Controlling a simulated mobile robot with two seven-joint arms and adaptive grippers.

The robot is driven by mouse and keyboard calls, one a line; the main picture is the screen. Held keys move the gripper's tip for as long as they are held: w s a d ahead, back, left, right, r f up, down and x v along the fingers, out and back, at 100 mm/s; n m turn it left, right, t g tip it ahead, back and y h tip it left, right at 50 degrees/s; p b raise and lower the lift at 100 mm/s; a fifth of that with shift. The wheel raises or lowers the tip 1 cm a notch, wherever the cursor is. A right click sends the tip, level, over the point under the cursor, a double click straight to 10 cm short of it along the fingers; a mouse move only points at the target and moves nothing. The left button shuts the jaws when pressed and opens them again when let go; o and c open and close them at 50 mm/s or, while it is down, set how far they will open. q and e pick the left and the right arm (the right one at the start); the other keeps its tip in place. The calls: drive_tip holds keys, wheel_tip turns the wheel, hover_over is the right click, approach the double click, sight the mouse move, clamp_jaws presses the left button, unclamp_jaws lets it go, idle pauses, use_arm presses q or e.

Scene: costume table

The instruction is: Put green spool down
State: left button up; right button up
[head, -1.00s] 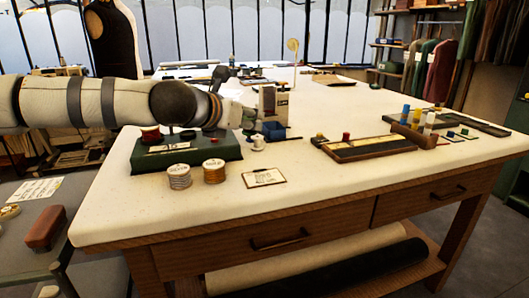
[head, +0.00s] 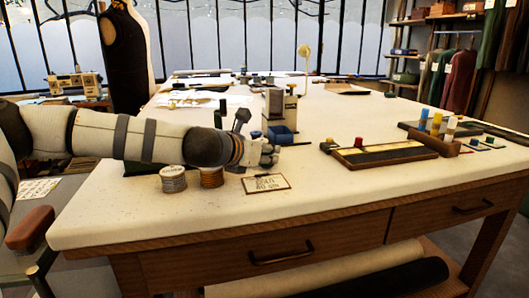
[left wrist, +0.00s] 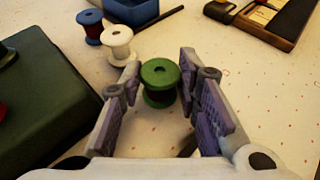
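The green spool (left wrist: 160,83) stands upright between the fingertips of my left gripper (left wrist: 160,85) in the left wrist view. A narrow gap shows on each side of it, so the fingers look open around it. It appears to stand on the pale tabletop, though its base is partly hard to see. In the head view my left gripper (head: 268,156) is low over the table, behind the small card (head: 265,183); the green spool cannot be made out there. My right gripper is not in view.
A white spool (left wrist: 117,43) and a blue spool (left wrist: 91,26) stand just beyond the left finger. A dark green box (left wrist: 45,95) is at left, a blue tray (head: 281,135) behind. Two thread reels (head: 173,180) stand below my forearm. Table right of the card is clear.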

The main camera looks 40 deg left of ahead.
use_arm(q)
drive_tip(key=o, duration=0.4)
drive_tip(key=shift+o, duration=0.2)
drive_tip(key=shift+r, duration=0.2)
drive_tip(key=p+v, duration=0.1)
drive_tip(key=v, duration=0.3)
drive_tip(key=p+v, duration=0.2)
drive_tip(key=v, duration=0.2)
drive_tip(key=p+v, duration=0.1)
drive_tip(key=v, duration=0.3)
drive_tip(key=shift+w+r, duration=0.15)
drive_tip(key=shift+r, duration=0.25)
drive_tip(key=shift+f+p, duration=0.15)
drive_tip(key=shift+p, duration=0.15)
drive_tip(key=shift+f, duration=0.25)
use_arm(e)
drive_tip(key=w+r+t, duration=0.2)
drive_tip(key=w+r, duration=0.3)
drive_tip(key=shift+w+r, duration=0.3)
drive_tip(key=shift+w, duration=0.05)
